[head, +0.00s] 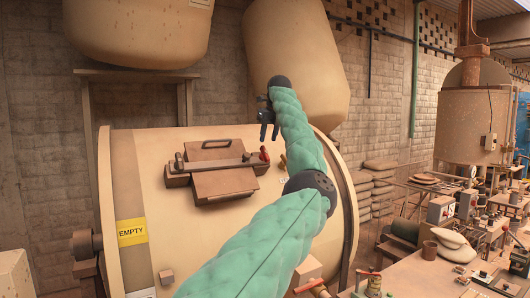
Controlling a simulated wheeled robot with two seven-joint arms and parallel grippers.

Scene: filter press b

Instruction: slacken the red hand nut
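The red hand nut (264,154) sits at the right end of a brown clamp bar (215,163) on the large cream drum (150,200). My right gripper is not in view.
A brown hatch plate (222,184) with a handle lies under the bar. A small orange-brown part (283,161) is right of the nut, close to my arm. A yellow EMPTY label (132,232) is on the drum. A cluttered bench (420,275) stands at the lower right.

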